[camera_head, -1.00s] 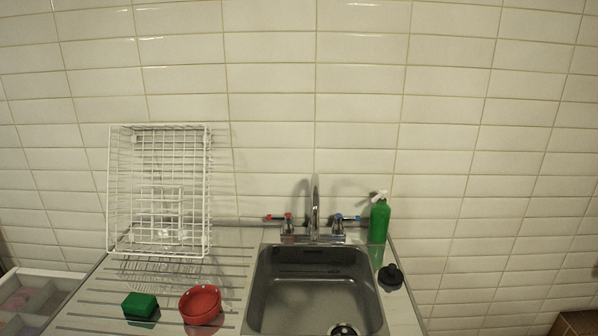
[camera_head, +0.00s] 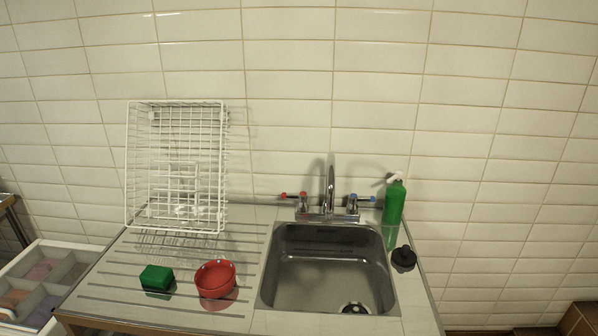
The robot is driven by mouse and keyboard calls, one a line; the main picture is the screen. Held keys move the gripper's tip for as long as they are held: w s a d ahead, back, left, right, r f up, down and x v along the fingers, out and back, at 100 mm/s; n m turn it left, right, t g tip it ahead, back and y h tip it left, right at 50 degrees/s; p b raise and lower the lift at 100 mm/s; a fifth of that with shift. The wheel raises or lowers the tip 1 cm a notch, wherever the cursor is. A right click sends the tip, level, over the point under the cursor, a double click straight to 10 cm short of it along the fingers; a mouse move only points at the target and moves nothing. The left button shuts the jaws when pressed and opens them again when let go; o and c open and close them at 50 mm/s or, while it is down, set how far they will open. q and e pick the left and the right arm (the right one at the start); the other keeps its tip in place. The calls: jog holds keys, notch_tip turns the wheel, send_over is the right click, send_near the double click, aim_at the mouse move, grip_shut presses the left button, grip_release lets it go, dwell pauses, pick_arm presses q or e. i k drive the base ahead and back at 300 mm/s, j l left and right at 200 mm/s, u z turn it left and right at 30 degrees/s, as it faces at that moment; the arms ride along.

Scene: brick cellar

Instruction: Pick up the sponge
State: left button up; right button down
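The green sponge (camera_head: 156,278) lies on the ribbed draining board (camera_head: 110,292), left of a red bowl (camera_head: 215,279). A small gap separates the sponge from the bowl. The sponge looks like a small block with a dark underside or reflection below it. Neither of my grippers is in view.
A white wire rack (camera_head: 176,168) leans against the tiled wall behind the sponge. The steel sink (camera_head: 328,270) with its tap (camera_head: 330,190) is to the right. A green bottle (camera_head: 394,202) and a black plug (camera_head: 403,258) stand right of it. A divided drawer (camera_head: 38,280) is lower left.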

aim_at(155, 278)
jog(key=j+z, duration=0.1)
jog(key=z, duration=0.3)
jog(key=k+j+z, duration=0.1)
jog(key=j+z, duration=0.15)
jog(key=k+j+z, duration=0.15)
jog(key=j+z, duration=0.15)
jog(key=k+j, duration=0.2)
jog(key=j, duration=0.2)
jog(key=k+j+z, duration=0.1)
jog(key=j, duration=0.3)
jog(key=k+j, duration=0.35)
jog(key=k+j+z, duration=0.1)
jog(key=j, duration=0.25)
jog(key=k+j, duration=0.05)
jog(key=k, duration=0.05)
